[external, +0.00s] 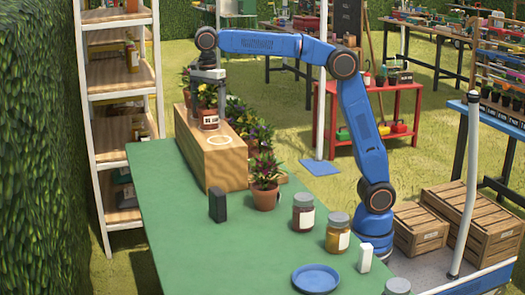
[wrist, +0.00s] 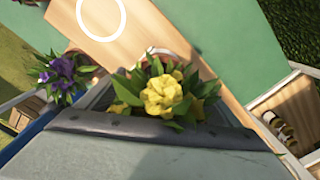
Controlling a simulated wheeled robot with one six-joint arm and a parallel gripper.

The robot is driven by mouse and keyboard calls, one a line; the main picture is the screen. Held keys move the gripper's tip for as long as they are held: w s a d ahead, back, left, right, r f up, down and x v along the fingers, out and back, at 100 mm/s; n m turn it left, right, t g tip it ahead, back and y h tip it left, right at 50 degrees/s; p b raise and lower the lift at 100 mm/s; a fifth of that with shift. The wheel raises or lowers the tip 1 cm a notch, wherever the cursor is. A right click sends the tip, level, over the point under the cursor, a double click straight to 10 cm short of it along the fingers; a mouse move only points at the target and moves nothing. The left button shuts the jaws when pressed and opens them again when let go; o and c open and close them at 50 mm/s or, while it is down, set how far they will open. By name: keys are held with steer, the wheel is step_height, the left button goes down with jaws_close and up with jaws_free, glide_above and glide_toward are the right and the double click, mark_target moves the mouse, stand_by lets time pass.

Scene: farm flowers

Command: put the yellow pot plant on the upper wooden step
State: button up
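The yellow pot plant (wrist: 165,95) shows in the wrist view as yellow blooms with green leaves; its pot is mostly hidden below them. My gripper (wrist: 165,105) is right over it, with grey finger edges on both sides of the plant. In the external view my gripper (external: 208,76) points down at a leafy plant (external: 207,97) above the back of the upper wooden step (external: 212,165). A white ring (external: 218,141) marks the step's top, in front of the plant. It also shows bare in the wrist view (wrist: 98,16). Whether the fingers press the pot is hidden.
On the green table (external: 190,250) stand a potted red-flowered plant (external: 265,185), a black block (external: 217,206), jars (external: 303,212) and a blue dish (external: 316,278). More flowering plants (external: 245,125) crowd right of the step. A shelf rack (external: 120,85) stands left.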

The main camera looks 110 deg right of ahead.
step_height(320, 180, up, 11)
steer(key=shift+r, duration=0.6)
stand_by(0.3)
